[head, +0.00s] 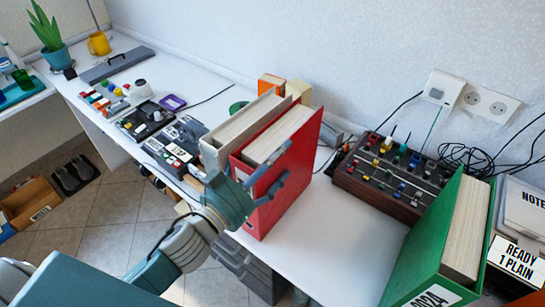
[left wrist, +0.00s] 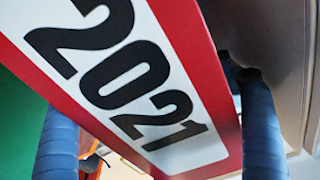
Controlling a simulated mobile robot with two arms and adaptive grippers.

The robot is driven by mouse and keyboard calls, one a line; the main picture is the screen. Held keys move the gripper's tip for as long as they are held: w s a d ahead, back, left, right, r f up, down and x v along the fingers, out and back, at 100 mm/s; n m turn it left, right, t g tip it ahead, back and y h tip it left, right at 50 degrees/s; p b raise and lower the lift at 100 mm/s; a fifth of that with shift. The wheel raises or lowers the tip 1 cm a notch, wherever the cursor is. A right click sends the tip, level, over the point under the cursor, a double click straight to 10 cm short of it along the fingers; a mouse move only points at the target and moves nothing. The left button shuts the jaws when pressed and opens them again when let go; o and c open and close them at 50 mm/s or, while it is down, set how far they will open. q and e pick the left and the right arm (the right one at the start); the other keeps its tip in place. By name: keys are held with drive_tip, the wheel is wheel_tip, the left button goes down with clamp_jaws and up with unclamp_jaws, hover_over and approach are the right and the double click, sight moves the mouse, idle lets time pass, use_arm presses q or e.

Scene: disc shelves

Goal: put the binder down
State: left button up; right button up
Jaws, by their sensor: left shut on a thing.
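The red binder (head: 290,185) stands roughly upright at the front edge of the white desk in the head view. My left gripper (head: 268,182) is shut on it from the front left. In the left wrist view the red binder (left wrist: 222,70) shows its white label with "2021", and the gripper's blue fingers (left wrist: 160,115) lie on either side of it. I cannot tell whether its bottom touches the desk. My right gripper is not in view.
A grey binder (head: 235,128) stands just left of the red one, and a green binder (head: 435,235) stands at the right. A mixer box (head: 390,175) with knobs is at the back. The desk (head: 345,245) is bare between the red and green binders.

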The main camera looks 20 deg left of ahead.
use_arm(q)
drive_tip(key=shift+r, duration=0.2)
drive_tip(key=o, duration=1.7)
drive_tip(key=shift+f, duration=0.25)
drive_tip(key=shift+s, duration=0.1)
drive_tip(key=shift+r, duration=0.15)
drive_tip(key=b+v, duration=0.3)
drive_tip(key=v, duration=0.9)
